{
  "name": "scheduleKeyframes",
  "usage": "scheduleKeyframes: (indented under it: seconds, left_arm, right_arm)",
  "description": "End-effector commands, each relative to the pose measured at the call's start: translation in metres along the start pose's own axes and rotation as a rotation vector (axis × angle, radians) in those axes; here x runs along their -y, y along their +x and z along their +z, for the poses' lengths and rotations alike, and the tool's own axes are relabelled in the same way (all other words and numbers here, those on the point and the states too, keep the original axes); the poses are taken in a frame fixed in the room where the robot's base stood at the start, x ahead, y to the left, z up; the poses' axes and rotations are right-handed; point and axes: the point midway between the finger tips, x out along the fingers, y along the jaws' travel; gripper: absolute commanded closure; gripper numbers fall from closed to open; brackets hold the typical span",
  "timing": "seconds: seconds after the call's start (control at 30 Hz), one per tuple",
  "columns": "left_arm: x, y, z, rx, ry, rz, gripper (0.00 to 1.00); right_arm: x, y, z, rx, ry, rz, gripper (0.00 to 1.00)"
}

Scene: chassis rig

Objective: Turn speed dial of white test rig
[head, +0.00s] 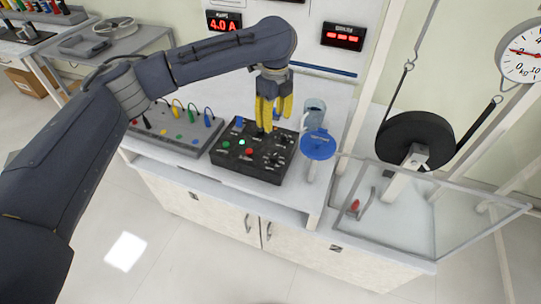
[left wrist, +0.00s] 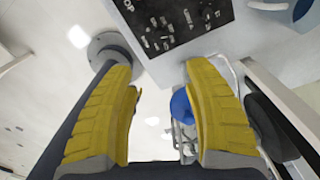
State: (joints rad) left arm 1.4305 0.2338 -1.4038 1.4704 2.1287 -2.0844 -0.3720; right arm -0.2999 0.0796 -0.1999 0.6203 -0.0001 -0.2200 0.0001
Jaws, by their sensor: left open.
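The white test rig is a white bench (head: 230,205) with a black control box (head: 240,165) on its top. The box carries a green button (head: 226,144), red buttons and several dark dials (head: 273,159) at its right side. The labels are too small to tell which dial is the speed dial. My left gripper (head: 268,129) has yellow fingers and points down over the box's far right part; whether it touches a dial cannot be told. In the left wrist view the fingers are apart with nothing between them, and the box (left wrist: 175,25) shows beyond their tips. My right gripper is out of view.
A blue-topped post (head: 318,145) and a grey-blue cup (head: 315,110) stand right of the box. A black wheel (head: 415,140) and a clear guard frame (head: 440,215) are further right. A grey panel with coloured cables (head: 180,130) lies left of the box.

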Motion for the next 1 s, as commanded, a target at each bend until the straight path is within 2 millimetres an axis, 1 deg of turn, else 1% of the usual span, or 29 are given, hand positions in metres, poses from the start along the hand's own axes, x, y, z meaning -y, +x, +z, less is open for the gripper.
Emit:
scheduleKeyframes:
  seconds: [0.17,0.7,0.8,1.0]
  left_arm:
    - [-0.001,0.021,-0.001,-0.003,0.002,0.004,0.48]
    - [-0.001,0.117,-0.001,-0.004,-0.002,0.003,0.48]
    - [-0.001,0.133,-0.001,-0.003,-0.002,0.002,0.48]
    - [0.000,0.156,0.000,-0.001,-0.002,0.001,0.48]
  right_arm:
    - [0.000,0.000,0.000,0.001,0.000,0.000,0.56]
    - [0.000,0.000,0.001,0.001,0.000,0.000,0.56]
    - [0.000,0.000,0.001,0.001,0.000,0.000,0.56]
    - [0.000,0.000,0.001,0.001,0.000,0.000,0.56]
